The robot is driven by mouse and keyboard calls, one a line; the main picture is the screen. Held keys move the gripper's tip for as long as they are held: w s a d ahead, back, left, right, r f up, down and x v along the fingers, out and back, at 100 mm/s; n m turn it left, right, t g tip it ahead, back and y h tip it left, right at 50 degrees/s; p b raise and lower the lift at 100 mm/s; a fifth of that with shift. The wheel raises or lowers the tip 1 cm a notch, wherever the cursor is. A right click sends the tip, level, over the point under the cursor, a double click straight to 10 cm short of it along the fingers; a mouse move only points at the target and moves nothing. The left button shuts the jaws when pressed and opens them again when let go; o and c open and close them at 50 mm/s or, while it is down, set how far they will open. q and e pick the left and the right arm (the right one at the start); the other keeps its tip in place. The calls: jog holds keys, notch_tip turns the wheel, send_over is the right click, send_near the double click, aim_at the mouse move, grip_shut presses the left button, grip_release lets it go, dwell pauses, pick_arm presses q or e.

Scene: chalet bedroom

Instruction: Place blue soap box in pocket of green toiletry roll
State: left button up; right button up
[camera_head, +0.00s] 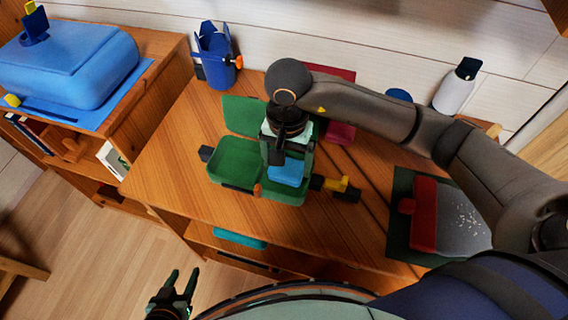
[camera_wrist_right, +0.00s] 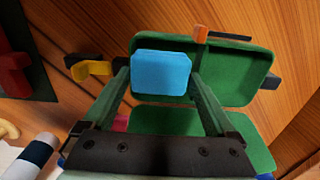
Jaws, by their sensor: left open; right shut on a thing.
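The green toiletry roll (camera_head: 228,176) lies opened out on the wooden desk, with one panel at the back and a pocketed part at the front. My right gripper (camera_head: 287,160) points down over the right part of the roll and is shut on the blue soap box (camera_head: 288,173). In the right wrist view the blue soap box (camera_wrist_right: 160,74) sits between the two fingers, in front of the green roll (camera_wrist_right: 232,75). I cannot tell whether the box touches the pocket. My left gripper (camera_head: 182,290) is open and empty, low in front of the desk.
A blue cup (camera_head: 216,72) stands at the back left of the desk (camera_head: 165,160). A white bottle (camera_head: 455,88) stands at the back right. A red-handled item (camera_head: 425,215) lies on a dark green mat at the right. A large blue case (camera_head: 70,62) sits on the left cabinet.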

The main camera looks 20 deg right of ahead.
aim_at(284, 168)
jog(key=w+f, duration=0.2)
jog(key=f, duration=0.1)
jog(key=shift+w+d, duration=0.1)
jog(key=shift+w, duration=0.1)
notch_tip(284, 168, down, 2)
jog(key=shift+f+p, duration=0.1)
jog(key=shift+p, duration=0.35)
jog(key=shift+f, duration=0.35)
jog(key=shift+f, duration=0.1)
jog(key=o, duration=1.1)
